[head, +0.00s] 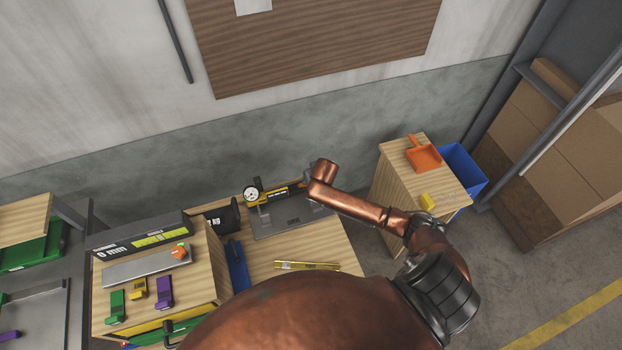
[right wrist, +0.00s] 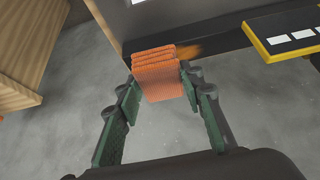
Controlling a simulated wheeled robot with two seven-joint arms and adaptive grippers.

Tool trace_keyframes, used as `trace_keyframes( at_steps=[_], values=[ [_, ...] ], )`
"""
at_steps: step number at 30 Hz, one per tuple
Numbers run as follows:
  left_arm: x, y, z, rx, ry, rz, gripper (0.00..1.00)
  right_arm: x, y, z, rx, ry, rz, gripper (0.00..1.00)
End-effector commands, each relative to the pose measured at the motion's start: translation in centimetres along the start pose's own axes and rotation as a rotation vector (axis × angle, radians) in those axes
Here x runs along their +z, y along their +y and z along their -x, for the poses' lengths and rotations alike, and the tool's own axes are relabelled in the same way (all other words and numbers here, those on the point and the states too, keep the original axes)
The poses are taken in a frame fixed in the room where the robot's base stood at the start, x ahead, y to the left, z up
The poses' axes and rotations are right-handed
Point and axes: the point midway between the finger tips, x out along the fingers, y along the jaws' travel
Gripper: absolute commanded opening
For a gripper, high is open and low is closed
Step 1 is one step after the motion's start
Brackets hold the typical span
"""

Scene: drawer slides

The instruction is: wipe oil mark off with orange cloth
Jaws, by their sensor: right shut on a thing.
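My right gripper (right wrist: 160,85) is shut on the folded orange cloth (right wrist: 158,78) in the right wrist view, with the cloth between its green-padded fingers. The cloth is against or just in front of a dark edge (right wrist: 225,40); I cannot tell if they touch. An orange-brown smear (right wrist: 196,48) shows on that edge, just right of the cloth; I cannot tell if it is the oil mark. In the head view my right arm reaches to the grey plate (head: 270,230) of the gauge stand, and its wrist hides the gripper and cloth. My left gripper is out of view.
A dial gauge (head: 251,194) stands by the plate. A yellow level (head: 307,265) lies on the bench. A raised wooden box (head: 205,283) at left carries a metal strip and coloured clips.

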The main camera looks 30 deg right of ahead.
Motion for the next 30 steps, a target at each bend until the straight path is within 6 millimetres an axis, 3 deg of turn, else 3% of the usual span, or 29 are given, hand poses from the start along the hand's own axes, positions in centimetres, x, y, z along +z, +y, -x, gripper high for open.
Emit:
trace_keyframes(
  at_steps=[30],
  values=[
    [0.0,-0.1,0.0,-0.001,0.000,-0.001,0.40,0.7,-0.5,-1.2,-0.001,-0.001,-0.001,0.00]
  ],
)
